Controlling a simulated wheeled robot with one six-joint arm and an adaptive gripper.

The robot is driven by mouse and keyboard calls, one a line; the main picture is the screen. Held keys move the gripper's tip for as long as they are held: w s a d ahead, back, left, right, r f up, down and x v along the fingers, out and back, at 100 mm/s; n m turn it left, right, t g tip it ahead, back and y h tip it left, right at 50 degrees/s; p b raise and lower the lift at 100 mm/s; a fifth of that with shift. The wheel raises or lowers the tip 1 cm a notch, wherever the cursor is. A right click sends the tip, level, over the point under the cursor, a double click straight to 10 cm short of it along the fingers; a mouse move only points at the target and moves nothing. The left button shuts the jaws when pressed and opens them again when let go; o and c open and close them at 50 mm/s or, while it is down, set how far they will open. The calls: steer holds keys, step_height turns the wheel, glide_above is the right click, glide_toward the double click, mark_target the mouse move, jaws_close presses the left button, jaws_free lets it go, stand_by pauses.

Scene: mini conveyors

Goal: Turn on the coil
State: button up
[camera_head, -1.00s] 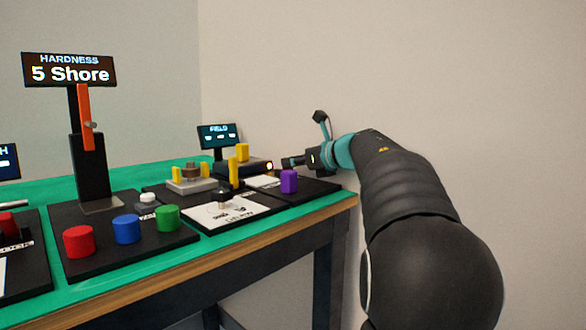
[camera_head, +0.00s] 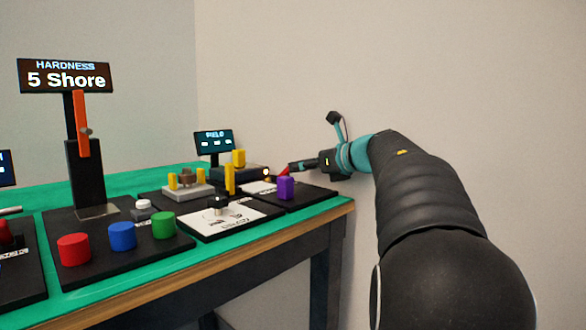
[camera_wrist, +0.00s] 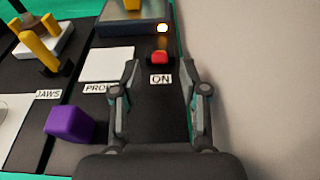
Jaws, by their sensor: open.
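A red button (camera_wrist: 160,57) sits just beyond an ON label (camera_wrist: 161,79) in the wrist view. It also shows in the head view as a small red patch (camera_head: 284,171) by my gripper. A dark box (camera_wrist: 125,27) with a lit lamp (camera_wrist: 162,28) on its front stands behind the button; I cannot tell whether it is the coil. My gripper (camera_wrist: 158,66) is open and empty. In the wrist view the button lies between its two fingertips, slightly farther off. No contact with the button is visible. In the head view my gripper (camera_head: 290,167) is at the board's right end.
A purple block (camera_wrist: 70,124) stands left of my gripper. A FIELD display (camera_head: 214,141) stands behind the box. The wall is close on the right. Red, blue and green cylinders stand at the left.

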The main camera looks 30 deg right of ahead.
steer(key=v, duration=0.7)
steer(key=shift+a, duration=0.15)
stand_by(0.3)
